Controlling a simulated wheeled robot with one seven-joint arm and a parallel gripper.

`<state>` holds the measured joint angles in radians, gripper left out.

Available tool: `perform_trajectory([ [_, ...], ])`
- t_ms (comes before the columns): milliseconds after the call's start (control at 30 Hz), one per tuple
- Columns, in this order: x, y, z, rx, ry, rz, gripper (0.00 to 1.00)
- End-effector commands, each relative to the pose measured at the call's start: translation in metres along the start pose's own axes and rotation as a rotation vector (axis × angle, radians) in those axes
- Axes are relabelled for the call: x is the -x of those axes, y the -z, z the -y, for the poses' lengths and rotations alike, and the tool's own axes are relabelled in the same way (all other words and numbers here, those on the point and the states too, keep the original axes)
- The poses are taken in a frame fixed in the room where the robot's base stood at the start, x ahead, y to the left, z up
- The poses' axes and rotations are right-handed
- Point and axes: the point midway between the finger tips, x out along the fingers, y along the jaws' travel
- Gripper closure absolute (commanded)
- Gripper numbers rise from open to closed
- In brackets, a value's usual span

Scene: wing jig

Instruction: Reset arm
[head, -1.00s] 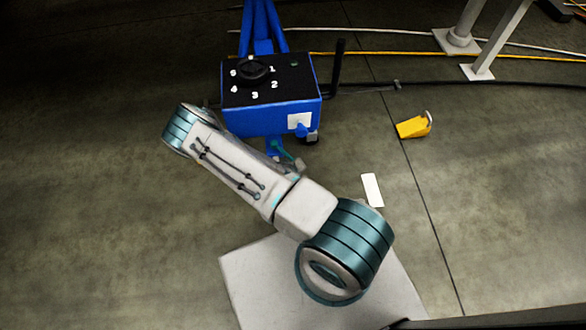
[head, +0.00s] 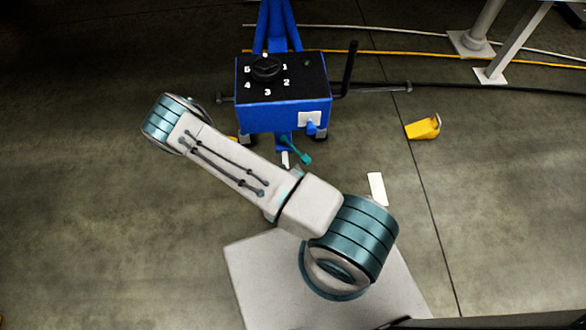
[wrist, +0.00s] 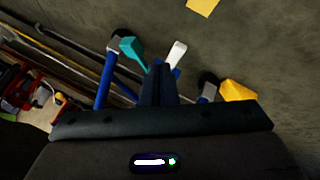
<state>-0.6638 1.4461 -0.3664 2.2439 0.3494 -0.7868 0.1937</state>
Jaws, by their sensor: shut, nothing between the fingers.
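My arm (head: 225,170) reaches across the head view, from its banded joint at the lower right to its elbow at the upper left. My gripper (wrist: 158,85) shows in the wrist view as two dark fingers closed together, with nothing between them. In the head view I cannot make out the gripper. Beyond the fingers in the wrist view are a teal-ended lever (wrist: 132,48) and a white-ended lever (wrist: 177,52). They look apart from the fingers, but the gap is hard to judge.
A blue wheeled stand's box (head: 285,118) with a black numbered dial (head: 266,68) stands behind the arm. A yellow wedge (head: 422,128) and a white card (head: 377,189) lie on the floor to the right. Cables and white posts (head: 510,45) are behind. Floor at left is clear.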

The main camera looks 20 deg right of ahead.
Motion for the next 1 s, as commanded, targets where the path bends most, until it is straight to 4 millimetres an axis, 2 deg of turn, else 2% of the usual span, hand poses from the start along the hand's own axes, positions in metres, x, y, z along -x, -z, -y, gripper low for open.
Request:
perform_trajectory([
  [33,0.008,0.001,-0.001,0.001,0.001,0.0,1.0],
  [200,0.018,-0.001,0.0,0.0,0.001,0.001,1.0],
  [800,0.018,-0.001,-0.001,-0.001,0.0,0.002,1.0],
  [900,0.024,0.005,-0.002,-0.014,0.006,0.008,1.0],
  [1000,0.041,0.022,-0.004,-0.051,0.023,0.03,1.0],
])
